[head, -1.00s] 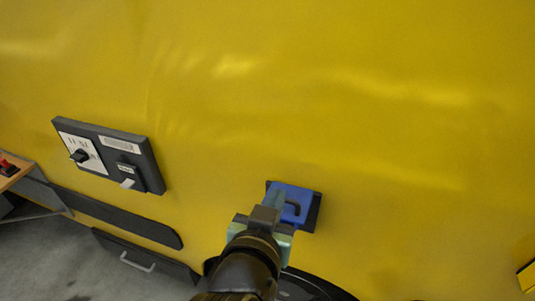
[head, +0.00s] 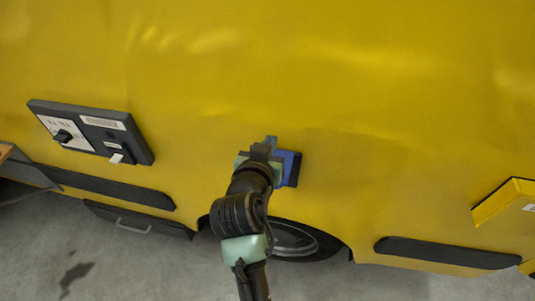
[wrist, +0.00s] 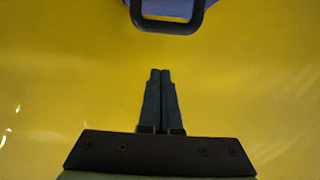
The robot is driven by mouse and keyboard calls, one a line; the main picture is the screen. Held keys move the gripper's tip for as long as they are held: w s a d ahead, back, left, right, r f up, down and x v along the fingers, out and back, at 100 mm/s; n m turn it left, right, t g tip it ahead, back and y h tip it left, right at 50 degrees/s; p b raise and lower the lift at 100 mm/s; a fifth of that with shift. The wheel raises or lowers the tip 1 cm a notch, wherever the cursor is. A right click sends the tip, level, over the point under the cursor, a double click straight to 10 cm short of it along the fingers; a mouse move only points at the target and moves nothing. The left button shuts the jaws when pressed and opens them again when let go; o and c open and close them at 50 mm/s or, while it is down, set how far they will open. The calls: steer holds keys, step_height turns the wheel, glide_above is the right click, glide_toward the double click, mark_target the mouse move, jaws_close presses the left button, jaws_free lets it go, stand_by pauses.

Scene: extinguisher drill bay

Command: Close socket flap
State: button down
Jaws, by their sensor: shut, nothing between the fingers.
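The socket flap (head: 289,165) is blue and sits on a dark plate on the yellow wall. In the head view my gripper and arm cover its left part, so I cannot tell how far it stands open. In the wrist view only the flap's blue edge (wrist: 167,9) shows at the top, with a dark loop handle (wrist: 166,27) around it. My gripper (wrist: 160,71) is shut and empty, its fingertips pointing toward the handle with a visible gap in the picture. In the head view my gripper (head: 270,142) is in front of the flap, at its upper left.
A dark switch panel (head: 134,148) with a knob is on the wall at left. A yellow box (head: 505,200) juts out at right. Below are a wheel (head: 295,240), black side strips (head: 445,252) and the grey floor (head: 150,260). The wall around the flap is clear.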

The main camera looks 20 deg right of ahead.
steer(key=shift+w+d+f+p, duration=0.2)
steer(key=shift+w+f+p, duration=0.05)
steer(key=shift+f+p, duration=0.05)
steer(key=shift+s+a+f+p, duration=0.3)
steer(key=shift+s+a+f, duration=0.1)
steer(key=shift+s+f, duration=0.25)
steer(key=shift+s+a+f+p, duration=0.25)
steer(key=shift+s+a+f, duration=0.15)
steer(key=shift+f, duration=0.3)
steer(key=shift+d+f, duration=0.1)
steer(key=shift+s+f+b, duration=0.1)
steer(key=shift+f+b, duration=0.2)
steer(key=shift+b, duration=0.6)
steer(key=shift+s+a+r+b, duration=0.1)
steer(key=shift+s+a+b, duration=0.15)
steer(key=shift+b, duration=0.2)
